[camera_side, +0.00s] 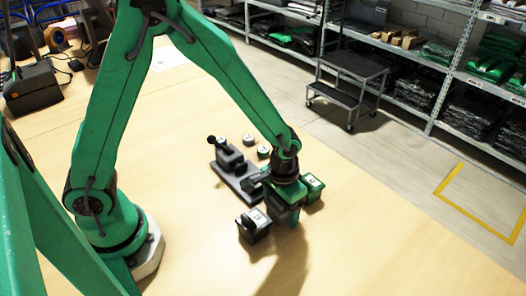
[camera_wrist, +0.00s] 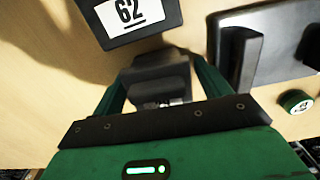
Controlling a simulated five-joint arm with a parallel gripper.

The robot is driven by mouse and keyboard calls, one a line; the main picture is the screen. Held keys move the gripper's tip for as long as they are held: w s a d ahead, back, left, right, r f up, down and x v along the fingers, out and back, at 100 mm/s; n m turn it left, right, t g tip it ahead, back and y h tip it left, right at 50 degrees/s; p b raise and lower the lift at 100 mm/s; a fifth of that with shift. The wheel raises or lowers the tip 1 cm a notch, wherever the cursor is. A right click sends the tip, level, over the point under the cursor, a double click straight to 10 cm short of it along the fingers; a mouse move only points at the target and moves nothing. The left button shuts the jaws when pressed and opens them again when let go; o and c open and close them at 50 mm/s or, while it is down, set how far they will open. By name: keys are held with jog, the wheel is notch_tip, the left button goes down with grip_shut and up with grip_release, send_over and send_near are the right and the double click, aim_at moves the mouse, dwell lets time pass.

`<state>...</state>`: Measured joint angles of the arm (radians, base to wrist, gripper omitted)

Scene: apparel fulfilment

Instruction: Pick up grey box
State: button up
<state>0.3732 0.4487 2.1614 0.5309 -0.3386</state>
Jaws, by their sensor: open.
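The dark grey box (camera_side: 254,232) stands on the table with a white label on top. In the wrist view, the grey box (camera_wrist: 152,37) is at the top, partly cut off by the frame edge, with "62" on its label. My gripper (camera_side: 284,212) is just to the right of the box in the side view. In the wrist view, my gripper (camera_wrist: 157,85) is below the box, apart from it in the picture. It is open and holds nothing that I can see. Its height above the table is hard to tell.
A green box (camera_side: 314,190) stands close behind my gripper. The table in front is clear. Shelves and a step stool (camera_side: 347,88) stand beyond.

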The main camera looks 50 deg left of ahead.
dwell(0.3)
jog(key=c, duration=1)
jog(key=shift+o, duration=0.2)
jog(key=shift+r, duration=0.1)
jog(key=shift+r, duration=0.7)
jog(key=r, duration=0.3)
jog(key=shift+s+d, duration=0.2)
jog(key=s+d+r, duration=0.6)
jog(key=s, duration=0.3)
jog(key=shift+d+r, duration=0.25)
jog(key=shift+d, duration=0.15)
jog(key=shift+w+a, duration=0.1)
jog(key=shift+w, duration=0.05)
